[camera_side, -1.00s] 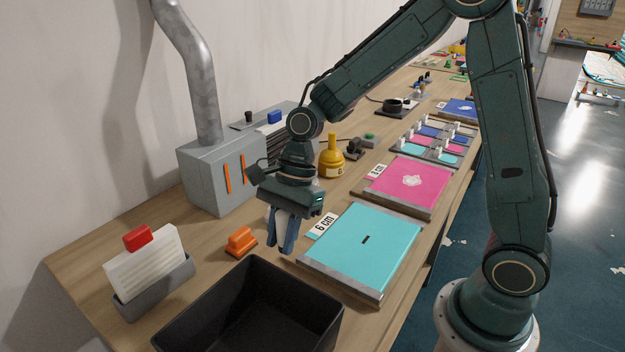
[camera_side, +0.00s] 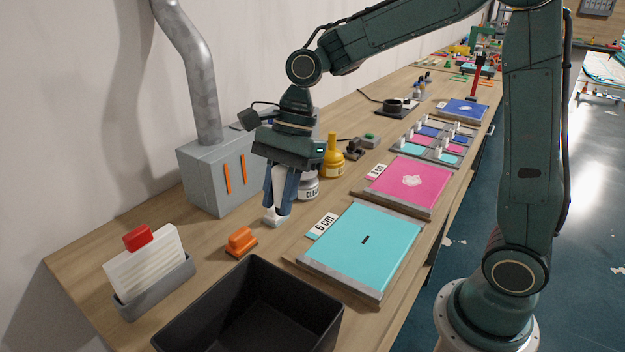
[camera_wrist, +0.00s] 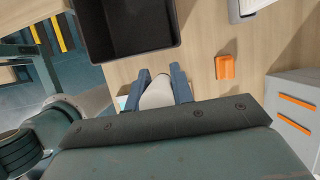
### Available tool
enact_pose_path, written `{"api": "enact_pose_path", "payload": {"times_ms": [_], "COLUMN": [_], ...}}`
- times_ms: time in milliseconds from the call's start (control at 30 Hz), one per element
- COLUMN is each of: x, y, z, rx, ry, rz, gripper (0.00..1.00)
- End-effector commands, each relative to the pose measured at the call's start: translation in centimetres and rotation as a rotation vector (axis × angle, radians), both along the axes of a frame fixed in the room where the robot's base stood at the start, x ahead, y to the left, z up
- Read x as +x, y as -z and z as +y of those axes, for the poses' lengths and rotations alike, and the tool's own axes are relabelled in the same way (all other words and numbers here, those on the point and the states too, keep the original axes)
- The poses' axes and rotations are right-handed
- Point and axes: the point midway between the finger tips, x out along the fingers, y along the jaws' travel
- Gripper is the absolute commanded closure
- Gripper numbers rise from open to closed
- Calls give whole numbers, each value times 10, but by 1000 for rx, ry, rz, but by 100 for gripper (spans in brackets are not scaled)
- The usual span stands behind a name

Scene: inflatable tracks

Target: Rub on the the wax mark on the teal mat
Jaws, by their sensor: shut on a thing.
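The teal mat (camera_side: 345,262) lies flat on the bench between grey rails, with a "6 cm" label at its far left corner. A short dark mark (camera_side: 366,240) is near its middle. My gripper (camera_side: 278,208) points down, left of the mat and apart from it. It is shut on a white object (camera_side: 274,220), whose pale end sticks out below the fingers. Whether that end touches the bench, I cannot tell. In the wrist view the white object (camera_wrist: 157,92) shows between the two fingers, mostly hidden by the gripper body.
An orange block (camera_side: 239,242) and a black bin (camera_side: 245,300) are in front of my gripper. A white jar (camera_side: 308,188) and a yellow bottle (camera_side: 332,160) stand behind it. A grey box (camera_side: 215,178) is to the left. A pink mat (camera_side: 412,182) lies beyond the teal one.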

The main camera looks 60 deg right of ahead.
Motion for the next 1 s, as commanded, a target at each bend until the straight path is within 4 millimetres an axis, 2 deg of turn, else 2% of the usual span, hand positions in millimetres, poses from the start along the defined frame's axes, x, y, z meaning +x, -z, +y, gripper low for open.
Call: {"api": "enact_pose_path", "payload": {"times_ms": [467,633,767,1000], "x": [0,-1,-3,-14], "y": [1,4,12,35], "z": [0,-7,-22,-67], "rx": [0,-1,-4,-8], "ry": [0,4,7,14], "rz": [0,2,2,3], "gripper": [99,99,99,99]}}
